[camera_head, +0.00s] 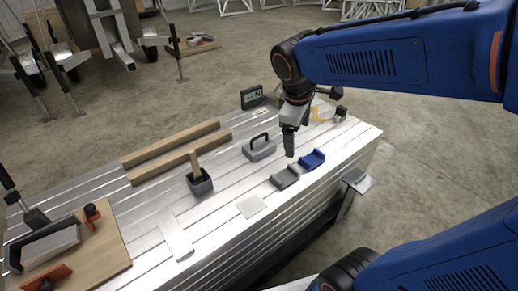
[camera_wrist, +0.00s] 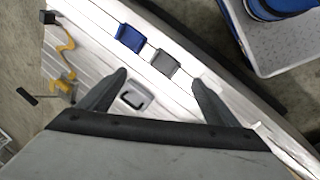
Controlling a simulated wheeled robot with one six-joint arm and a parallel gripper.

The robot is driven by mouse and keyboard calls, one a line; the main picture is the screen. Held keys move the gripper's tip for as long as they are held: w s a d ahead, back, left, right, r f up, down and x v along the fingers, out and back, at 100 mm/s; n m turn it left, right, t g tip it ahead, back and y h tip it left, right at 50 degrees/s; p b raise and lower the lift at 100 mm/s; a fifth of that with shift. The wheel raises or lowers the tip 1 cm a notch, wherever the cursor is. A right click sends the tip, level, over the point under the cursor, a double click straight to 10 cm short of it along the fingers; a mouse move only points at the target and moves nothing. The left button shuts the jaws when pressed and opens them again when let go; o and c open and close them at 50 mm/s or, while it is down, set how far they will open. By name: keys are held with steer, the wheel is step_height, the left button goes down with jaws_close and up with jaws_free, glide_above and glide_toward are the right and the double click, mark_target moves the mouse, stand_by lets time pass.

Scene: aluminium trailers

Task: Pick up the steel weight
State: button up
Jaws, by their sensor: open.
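The steel weight (camera_head: 260,149) is a grey block with a dark arched handle, standing on the slatted aluminium bed (camera_head: 222,208). In the wrist view the weight (camera_wrist: 133,97) shows beside the left finger, within the gap between the fingers and nearer the palm than the tips. My gripper (camera_head: 289,150) points down, open and empty, just right of the weight in the head view. In the wrist view my gripper (camera_wrist: 160,77) has its two dark fingers spread wide. It does not appear to touch the weight.
A blue cradle (camera_head: 312,159) and a grey cradle (camera_head: 285,177) sit close right of the weight. A small display (camera_head: 251,97) stands behind. Wooden bars (camera_head: 180,158) and a dark holder with a wooden handle (camera_head: 199,183) lie left. An orange strap (camera_wrist: 65,60) lies near the far end.

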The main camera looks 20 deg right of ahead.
steer(key=w+a+f+n+h, duration=0.25)
steer(key=w+a+n, duration=0.4)
steer(key=w, duration=0.45)
steer(key=n+h, duration=0.2)
steer(key=n, duration=0.5)
glide_toward(251, 140)
steer(key=shift+y, duration=0.25)
steer(key=x, duration=0.9)
steer(key=shift+w+d, duration=0.1)
steer(key=shift+d, duration=0.2)
steer(key=shift+x, duration=2.85)
steer(key=shift+w+d+r, duration=0.15)
steer(key=shift+d, duration=0.05)
steer(key=c, duration=1.8)
steer(key=shift+m, duration=0.25)
jaws_close()
steer(key=shift+r, duration=0.15)
